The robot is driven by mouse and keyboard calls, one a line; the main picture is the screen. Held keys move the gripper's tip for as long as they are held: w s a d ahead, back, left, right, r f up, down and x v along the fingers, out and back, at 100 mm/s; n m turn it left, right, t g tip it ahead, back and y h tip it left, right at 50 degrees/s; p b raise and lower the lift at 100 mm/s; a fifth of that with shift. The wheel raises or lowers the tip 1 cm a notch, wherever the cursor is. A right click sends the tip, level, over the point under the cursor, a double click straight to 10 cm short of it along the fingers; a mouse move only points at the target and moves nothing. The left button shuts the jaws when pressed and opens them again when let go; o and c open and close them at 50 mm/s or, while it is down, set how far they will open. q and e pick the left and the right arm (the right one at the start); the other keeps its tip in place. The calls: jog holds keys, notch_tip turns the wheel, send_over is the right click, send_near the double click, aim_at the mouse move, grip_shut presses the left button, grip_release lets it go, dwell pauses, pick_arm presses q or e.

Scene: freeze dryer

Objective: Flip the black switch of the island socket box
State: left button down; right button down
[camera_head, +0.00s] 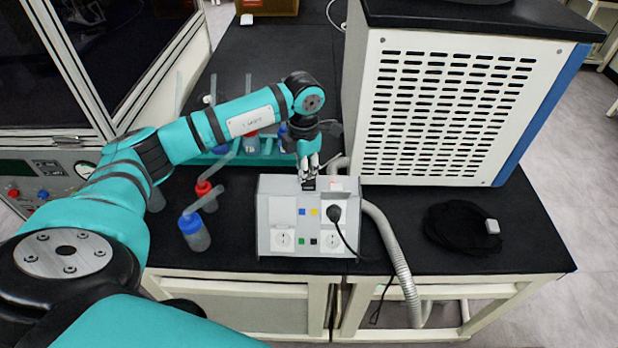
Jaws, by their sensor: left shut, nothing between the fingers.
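The island socket box (279,213) is a light grey box on the black bench top, near its front edge. Its front face has white sockets, small coloured squares and a black plug in the upper right socket. My left gripper (308,181) is shut and empty, pointing down at the top of the box. Its fingertips are at or just above a small black part (308,186) on the top, which looks like the black switch and is partly hidden by the fingers. I cannot tell whether they touch. My right gripper is not in view.
A white vented machine (450,110) stands right of the box. Wash bottles with a blue cap (195,232) and a red cap (206,195) stand left. A grey hose (392,245) and a black cable run beside the box. A black cable bundle (462,229) lies at right.

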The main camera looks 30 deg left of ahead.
aim_at(305, 182)
pick_arm(q)
jog(key=shift+r+p, duration=1.4)
jog(key=shift+r, duration=1.4)
jog(key=shift+f, duration=0.1)
